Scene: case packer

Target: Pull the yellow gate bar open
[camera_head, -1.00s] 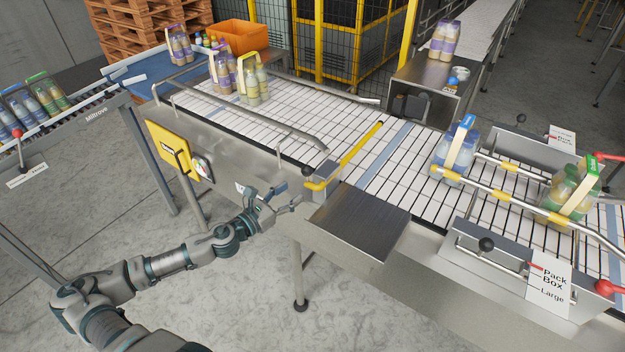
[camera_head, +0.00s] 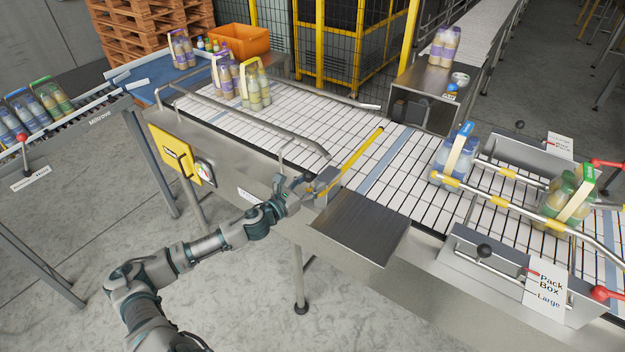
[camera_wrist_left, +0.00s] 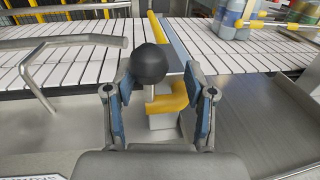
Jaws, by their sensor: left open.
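The yellow gate bar (camera_head: 361,150) lies across the white slatted conveyor, running from the near edge toward the far side. Its near end, with a yellow bend (camera_wrist_left: 166,103) and a round black knob (camera_wrist_left: 149,64), shows in the left wrist view. My left gripper (camera_head: 312,184) is at that near end. In the left wrist view its two blue-padded fingers (camera_wrist_left: 157,105) stand apart, one on each side of the knob and its post. The fingers appear clear of the knob. In the head view the gripper hides the knob. My right gripper is not in view.
A metal side plate (camera_head: 352,228) lies right of the gripper. A curved guide rail (camera_head: 250,122) runs along the conveyor to the left. Bottle packs (camera_head: 255,88) stand upstream, and a blue-topped pack (camera_head: 457,155) stands beyond the bar. A yellow control box (camera_head: 175,152) is on the conveyor's side.

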